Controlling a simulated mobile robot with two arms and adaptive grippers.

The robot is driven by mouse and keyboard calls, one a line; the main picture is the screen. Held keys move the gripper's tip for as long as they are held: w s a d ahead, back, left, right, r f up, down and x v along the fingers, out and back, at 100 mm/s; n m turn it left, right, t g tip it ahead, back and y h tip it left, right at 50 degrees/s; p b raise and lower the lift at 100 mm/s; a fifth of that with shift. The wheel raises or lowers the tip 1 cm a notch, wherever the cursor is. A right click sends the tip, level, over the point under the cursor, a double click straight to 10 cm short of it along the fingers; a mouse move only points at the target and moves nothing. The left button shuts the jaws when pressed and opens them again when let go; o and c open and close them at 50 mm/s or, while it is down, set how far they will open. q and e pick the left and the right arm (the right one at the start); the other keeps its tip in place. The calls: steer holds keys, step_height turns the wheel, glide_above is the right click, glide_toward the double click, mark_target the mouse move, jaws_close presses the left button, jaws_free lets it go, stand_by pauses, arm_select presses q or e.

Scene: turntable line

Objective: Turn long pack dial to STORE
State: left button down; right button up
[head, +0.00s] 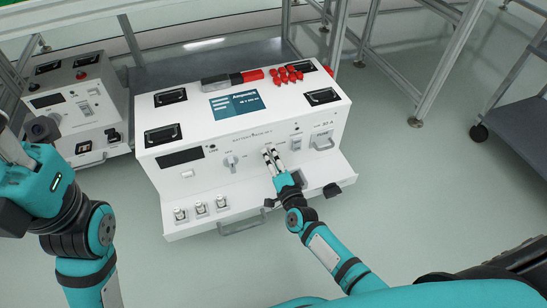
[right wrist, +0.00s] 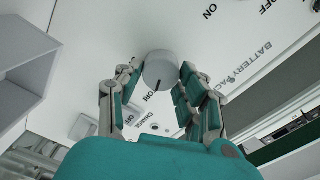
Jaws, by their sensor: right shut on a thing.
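The white battery pack unit (head: 215,178) stands in the middle of the head view, with dials and switches on its front panel. My right gripper (head: 269,154) reaches this panel and is shut on a round pale dial. In the right wrist view the dial (right wrist: 160,67) sits between the fingers of my right gripper (right wrist: 158,84). A dark pointer mark shows on the dial's lower part. A label reading CHARGE lies below it; the closer label is partly unreadable. A second dial (head: 231,160) is to the left, free of my grippers.
A smaller white unit (head: 72,101) stands to the left. A ledge (head: 243,211) with small connectors juts out below the panel. A grey cart (head: 517,93) stands at right.

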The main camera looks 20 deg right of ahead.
steer(key=shift+m, duration=0.3)
steer(key=o, duration=1.1)
steer(key=shift+o, duration=0.2)
steer(key=shift+s, duration=0.1)
steer(key=s, duration=1.2)
steer(key=shift+d, duration=0.25)
steer(key=shift+w, duration=0.1)
